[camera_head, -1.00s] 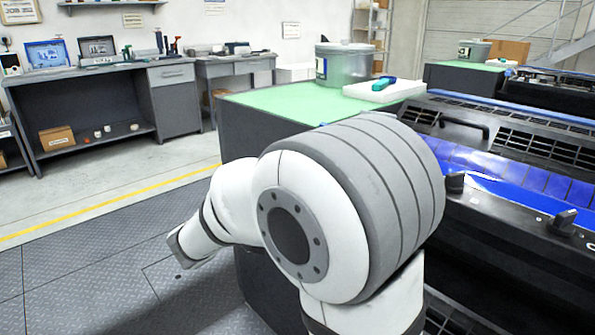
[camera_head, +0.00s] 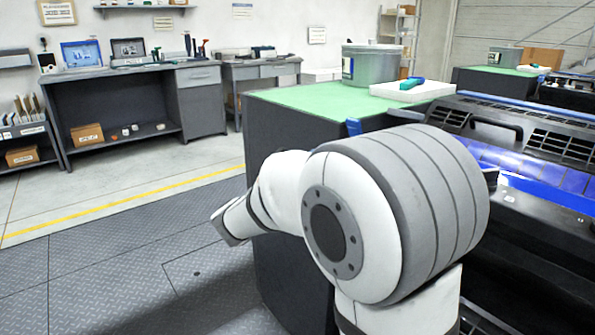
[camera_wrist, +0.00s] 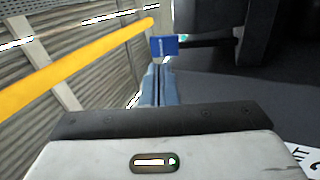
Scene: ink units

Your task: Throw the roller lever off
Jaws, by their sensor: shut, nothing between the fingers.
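In the wrist view my gripper (camera_wrist: 158,86) points away from the camera, its two pale blue-grey fingers together with nothing between them. Just beyond the fingertips is a small blue plate (camera_wrist: 165,46) with faint white marks. A dark bar runs to the right behind it; I cannot tell whether this is the roller lever or whether the fingers touch it. In the head view a black knob (camera_head: 490,178) on the ink unit (camera_head: 540,215) shows partly behind my arm. My arm hides much of the unit's front, and my gripper is not clear there.
A dark cabinet with a green top (camera_head: 300,97) carries a metal tin (camera_head: 372,68) and a white block (camera_head: 412,91) with a teal tool. A yellow rail (camera_wrist: 75,65) crosses the wrist view's left. The floor (camera_head: 110,255) at left is clear.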

